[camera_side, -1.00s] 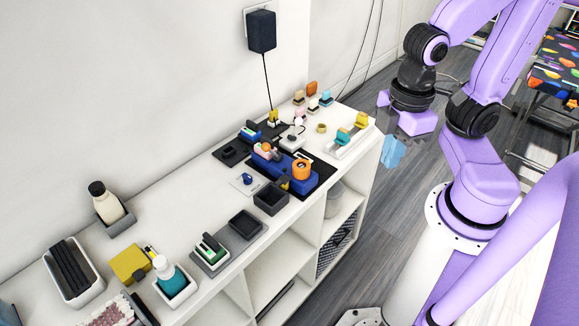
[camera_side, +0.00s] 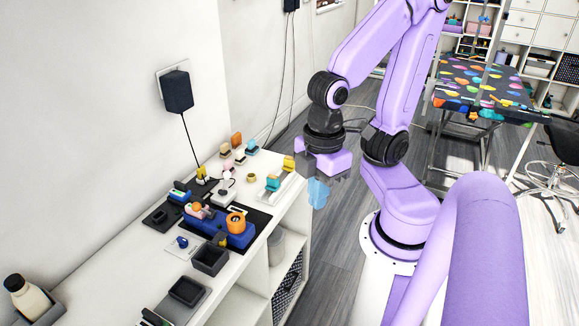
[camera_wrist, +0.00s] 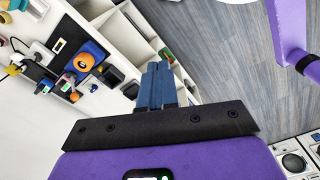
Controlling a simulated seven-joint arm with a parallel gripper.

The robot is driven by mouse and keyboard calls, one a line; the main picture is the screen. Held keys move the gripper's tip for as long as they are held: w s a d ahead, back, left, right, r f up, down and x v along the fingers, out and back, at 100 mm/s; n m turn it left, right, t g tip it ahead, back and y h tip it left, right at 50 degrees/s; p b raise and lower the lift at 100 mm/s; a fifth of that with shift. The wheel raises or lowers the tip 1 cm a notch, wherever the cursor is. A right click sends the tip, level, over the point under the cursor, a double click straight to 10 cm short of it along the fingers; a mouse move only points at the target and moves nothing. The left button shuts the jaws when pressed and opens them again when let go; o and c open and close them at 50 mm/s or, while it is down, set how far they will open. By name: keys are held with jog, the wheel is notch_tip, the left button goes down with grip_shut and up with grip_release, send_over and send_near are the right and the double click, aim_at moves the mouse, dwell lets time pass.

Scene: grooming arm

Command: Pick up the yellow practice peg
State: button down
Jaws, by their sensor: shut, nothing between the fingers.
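My gripper (camera_side: 317,193) hangs in the air just right of the white shelf's far end. Its blue fingers are together and empty, and also show in the wrist view (camera_wrist: 157,86). Several small yellow things stand on the shelf top, and I cannot tell for sure which is the practice peg. One yellow piece (camera_side: 202,173) stands upright near the wall. Another yellow piece (camera_side: 288,163) sits on a white rack beside a teal one.
The blue block (camera_side: 205,225) carries an orange roll (camera_side: 236,222). An empty dark tray (camera_side: 210,258) stands at the shelf's front edge. A black box (camera_side: 177,91) with a cord is on the wall. Open floor (camera_wrist: 215,50) lies beside the shelf.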

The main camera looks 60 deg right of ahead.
jog(key=shift+c, duration=2.4)
grip_release()
